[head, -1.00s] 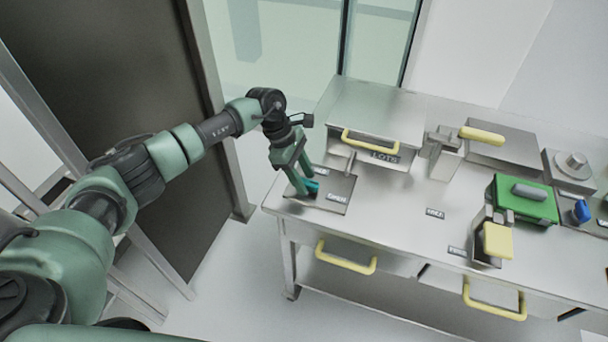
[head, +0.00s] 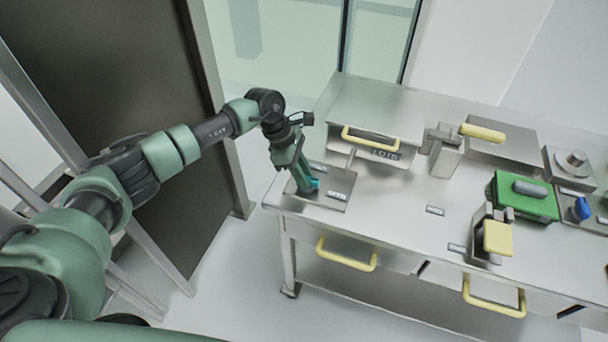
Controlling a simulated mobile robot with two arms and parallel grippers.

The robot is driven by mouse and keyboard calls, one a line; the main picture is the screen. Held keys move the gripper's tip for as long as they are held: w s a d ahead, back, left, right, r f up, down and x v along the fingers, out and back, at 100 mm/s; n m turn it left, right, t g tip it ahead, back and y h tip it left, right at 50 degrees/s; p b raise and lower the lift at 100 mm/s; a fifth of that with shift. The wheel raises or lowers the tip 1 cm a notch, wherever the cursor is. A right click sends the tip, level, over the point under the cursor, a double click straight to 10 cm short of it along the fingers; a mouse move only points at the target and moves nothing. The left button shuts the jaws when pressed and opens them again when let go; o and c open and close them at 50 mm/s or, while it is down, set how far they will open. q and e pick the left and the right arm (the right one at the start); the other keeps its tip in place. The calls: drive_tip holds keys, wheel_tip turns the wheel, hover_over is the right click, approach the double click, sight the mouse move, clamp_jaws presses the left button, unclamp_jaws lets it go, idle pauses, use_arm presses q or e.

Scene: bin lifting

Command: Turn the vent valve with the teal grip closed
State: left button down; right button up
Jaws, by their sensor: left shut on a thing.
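The vent valve's teal grip (head: 314,184) shows at the left end of the steel bench, low over a dark square plate (head: 334,197) with small labels. My left gripper (head: 305,186) reaches down over the plate and is shut on the teal grip. The gripper's fingers cover most of the grip, so its exact angle is hard to tell. My right gripper is not in view.
A lidded steel box (head: 372,112) with a yellow handle stands behind the plate. To the right are a yellow-handled lever (head: 482,133), a green box (head: 524,198), a blue knob (head: 581,208) and a yellow paddle (head: 497,238). Yellow drawer handles (head: 346,256) project from the bench front.

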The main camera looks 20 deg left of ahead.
use_arm(q)
drive_tip(key=n+t, duration=0.1)
drive_tip(key=n, duration=0.1)
drive_tip(key=n+t, duration=0.1)
drive_tip(key=n, duration=0.2)
drive_tip(key=shift+s, duration=0.15)
drive_tip(key=n+t+y+b, duration=0.1)
drive_tip(key=n, duration=0.2)
drive_tip(key=shift+d+n, duration=0.15)
drive_tip(key=shift+n, duration=0.25)
drive_tip(key=n+y+b, duration=0.1)
drive_tip(key=n, duration=0.2)
drive_tip(key=shift+d+t+y+b, duration=0.1)
drive_tip(key=shift+t+y+b, duration=0.2)
drive_tip(key=shift+t+b, duration=0.1)
drive_tip(key=n+y+b, duration=0.1)
drive_tip(key=n+b, duration=0.1)
drive_tip(key=n, duration=0.1)
drive_tip(key=shift+n+y+b, duration=0.3)
drive_tip(key=shift+n+b, duration=0.05)
drive_tip(key=shift+n, duration=0.45)
drive_tip(key=shift+r, duration=0.15)
drive_tip(key=c, duration=1.2)
unclamp_jaws()
drive_tip(key=shift+s, duration=0.1)
drive_tip(key=shift+c, duration=0.2)
